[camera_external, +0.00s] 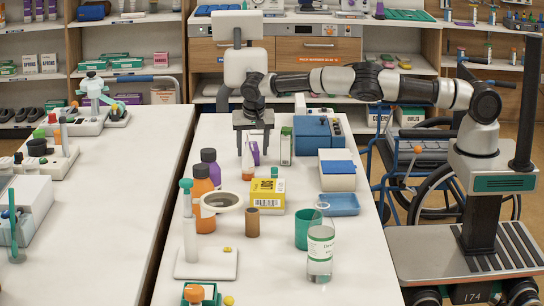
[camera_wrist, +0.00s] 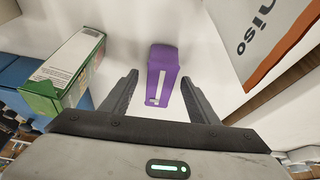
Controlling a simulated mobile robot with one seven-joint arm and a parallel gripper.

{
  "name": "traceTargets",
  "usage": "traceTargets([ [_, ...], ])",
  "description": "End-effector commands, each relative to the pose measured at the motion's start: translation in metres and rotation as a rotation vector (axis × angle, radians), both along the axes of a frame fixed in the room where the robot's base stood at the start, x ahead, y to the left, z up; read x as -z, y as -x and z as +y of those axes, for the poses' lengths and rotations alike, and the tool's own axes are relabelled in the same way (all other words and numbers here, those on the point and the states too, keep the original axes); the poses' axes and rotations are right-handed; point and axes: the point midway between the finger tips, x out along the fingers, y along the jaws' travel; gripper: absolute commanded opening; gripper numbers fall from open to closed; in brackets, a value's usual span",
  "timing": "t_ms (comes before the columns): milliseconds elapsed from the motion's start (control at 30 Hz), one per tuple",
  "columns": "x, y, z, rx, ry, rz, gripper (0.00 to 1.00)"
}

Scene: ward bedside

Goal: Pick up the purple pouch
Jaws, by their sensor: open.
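The purple pouch (camera_wrist: 164,62) stands on the white table in the wrist view, with a pale stripe down its face. It lies between and just beyond the fingertips of my gripper (camera_wrist: 159,80), with a gap on each side. In the external view my gripper (camera_external: 253,152) points down over the far part of the middle table. A bit of purple, seemingly the pouch (camera_external: 255,151), shows between its fingers. The jaws are open and hold nothing. The fingers and a white package hide part of the pouch in the external view.
A green-and-white box (camera_wrist: 68,72) stands left of the pouch in the wrist view; a white-and-orange package (camera_wrist: 268,48) is close on the right.

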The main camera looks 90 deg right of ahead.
Motion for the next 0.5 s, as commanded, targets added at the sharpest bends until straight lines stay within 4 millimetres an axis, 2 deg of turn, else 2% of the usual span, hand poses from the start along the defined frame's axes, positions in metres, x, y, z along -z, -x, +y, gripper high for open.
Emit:
traceTargets([
  [100,-0.0002,0.0000,0.0000,0.000,0.000,0.000,0.53],
  [367,-0.0002,-0.0001,0.0000,0.000,0.000,0.000,0.09],
  [500,-0.0004,-0.0002,0.0000,0.000,0.000,-0.001,0.09],
])
